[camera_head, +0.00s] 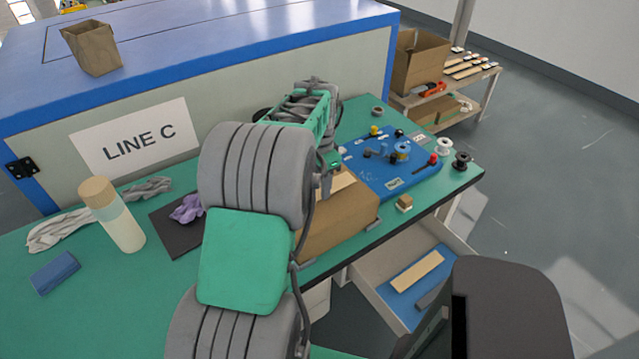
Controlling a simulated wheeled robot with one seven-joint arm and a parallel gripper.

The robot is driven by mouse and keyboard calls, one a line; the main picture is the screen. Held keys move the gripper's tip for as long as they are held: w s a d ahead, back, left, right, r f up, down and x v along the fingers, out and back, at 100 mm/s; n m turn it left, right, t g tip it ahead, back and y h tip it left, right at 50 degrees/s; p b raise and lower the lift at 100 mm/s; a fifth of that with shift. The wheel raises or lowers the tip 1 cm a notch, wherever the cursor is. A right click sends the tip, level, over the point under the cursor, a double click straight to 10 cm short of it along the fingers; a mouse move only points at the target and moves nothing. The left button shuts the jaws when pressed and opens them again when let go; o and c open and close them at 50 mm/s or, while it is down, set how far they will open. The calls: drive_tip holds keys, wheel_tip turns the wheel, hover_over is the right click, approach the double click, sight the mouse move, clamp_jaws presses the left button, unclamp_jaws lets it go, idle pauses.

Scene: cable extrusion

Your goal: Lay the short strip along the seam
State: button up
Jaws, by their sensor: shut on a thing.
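A brown cardboard box (340,222) stands on the green bench at its front edge, partly behind my arm. A short pale strip (343,181) shows at the top of the box, beside my gripper. My gripper (326,188) is small in view and points down at the box top, partly hidden by my arm. It is shut on the strip, though its fingertips are hard to make out. The seam is not clearly visible; I cannot tell whether the strip touches it.
A blue board (385,172) with spools and knobs lies right of the box. A small block (404,203) sits near the bench edge. An open drawer (462,246) below holds a pale strip (417,271). A bottle (118,228) and cloths stand left.

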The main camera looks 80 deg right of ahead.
drive_tip(key=shift+f, duration=0.5)
drive_tip(key=o, duration=1.1)
drive_tip(key=shift+c, duration=0.2)
wheel_tip(320, 180, up, 8)
drive_tip(key=shift+f+b, duration=0.1)
drive_tip(key=shift+b, duration=0.3)
